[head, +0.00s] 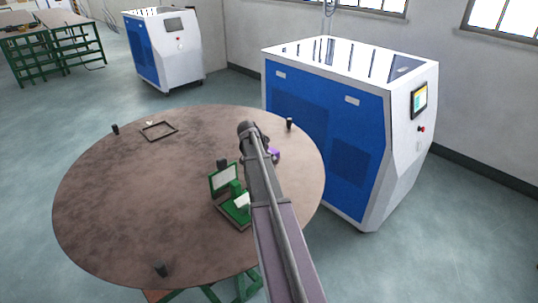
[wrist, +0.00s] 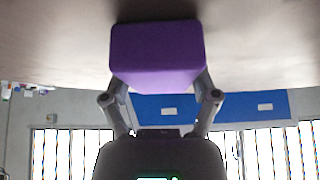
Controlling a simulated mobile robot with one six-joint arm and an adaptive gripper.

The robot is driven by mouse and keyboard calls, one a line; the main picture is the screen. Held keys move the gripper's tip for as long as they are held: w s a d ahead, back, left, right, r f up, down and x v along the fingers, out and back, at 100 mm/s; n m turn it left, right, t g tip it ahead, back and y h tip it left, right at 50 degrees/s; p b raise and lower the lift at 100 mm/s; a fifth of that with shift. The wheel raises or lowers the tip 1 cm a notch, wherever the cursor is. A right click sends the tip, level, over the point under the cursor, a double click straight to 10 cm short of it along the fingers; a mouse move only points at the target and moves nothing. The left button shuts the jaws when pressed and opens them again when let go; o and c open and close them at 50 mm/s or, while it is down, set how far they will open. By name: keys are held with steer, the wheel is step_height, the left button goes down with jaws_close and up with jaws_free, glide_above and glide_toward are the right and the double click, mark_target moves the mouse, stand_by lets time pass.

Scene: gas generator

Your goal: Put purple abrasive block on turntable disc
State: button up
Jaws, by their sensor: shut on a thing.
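The purple abrasive block (wrist: 156,52) is between the fingers of my gripper (wrist: 161,84), which is shut on it. In the head view only a small part of the block (head: 275,154) shows at the right side of my arm, over the right part of the brown turntable disc (head: 130,210). My arm hides the rest of it and most of the gripper. In the wrist view the disc (wrist: 60,40) fills the top, with a dark shadow beside the block. The block is at or very close to the disc surface; I cannot tell whether they touch.
A green and white device (head: 223,181) stands on the disc left of my arm. A black square frame (head: 160,131) lies at the back left, and several small black posts stand around the disc. A blue and white cabinet (head: 320,130) stands behind right. The disc's left side is clear.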

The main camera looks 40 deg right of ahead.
steer(key=o, duration=0.9)
steer(key=shift+o, duration=0.2)
steer(key=shift+r, duration=0.1)
steer(key=p+v, duration=1)
steer(key=v, duration=0.2)
steer(key=shift+p, duration=0.3)
stand_by(0.5)
